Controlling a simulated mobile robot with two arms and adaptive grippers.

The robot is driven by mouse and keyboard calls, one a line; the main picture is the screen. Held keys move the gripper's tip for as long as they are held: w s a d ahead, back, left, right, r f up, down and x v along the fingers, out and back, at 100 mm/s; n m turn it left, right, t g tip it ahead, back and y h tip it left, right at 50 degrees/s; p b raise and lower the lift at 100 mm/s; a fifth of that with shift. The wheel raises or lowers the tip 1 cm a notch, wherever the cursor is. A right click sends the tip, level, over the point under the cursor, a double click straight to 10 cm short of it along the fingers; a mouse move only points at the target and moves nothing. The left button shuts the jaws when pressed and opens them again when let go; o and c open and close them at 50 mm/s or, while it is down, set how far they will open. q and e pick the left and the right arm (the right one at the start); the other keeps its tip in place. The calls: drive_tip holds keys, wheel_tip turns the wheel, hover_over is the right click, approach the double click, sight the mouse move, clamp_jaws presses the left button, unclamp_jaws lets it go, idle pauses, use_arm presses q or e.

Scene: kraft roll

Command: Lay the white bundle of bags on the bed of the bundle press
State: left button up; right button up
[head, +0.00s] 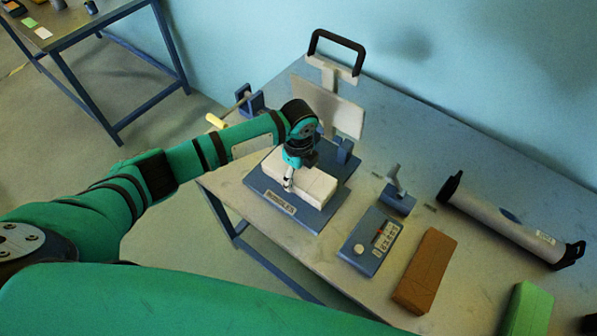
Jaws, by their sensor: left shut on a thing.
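The bundle press has a blue bed (319,215) with a label on its front edge. Its pale upright plate (338,108) and black handle stand raised behind the bed. The white bundle of bags (316,186) is a pale block lying flat over the bed, lined up with it. Whether its underside touches the bed is hard to tell. My left gripper (289,182) reaches down from above at the bundle's left part and is shut on it. The gripper and wrist hide part of the bundle. My right gripper is not in view.
Right of the press are a small blue stand (398,198), a blue device with buttons (369,241), a brown block (425,270), a long grey tube (504,220) and a green block (528,310). A yellow-handled crank (216,121) stands at the left. Another table (80,35) is far left.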

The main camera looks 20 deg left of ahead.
sight(299, 173)
use_arm(q)
drive_tip(key=shift+f, duration=0.1)
drive_tip(key=o, duration=1.4)
wheel_tip(299, 173, up, 12)
drive_tip(key=shift+r+b, duration=0.15)
drive_tip(key=shift+b, duration=0.5)
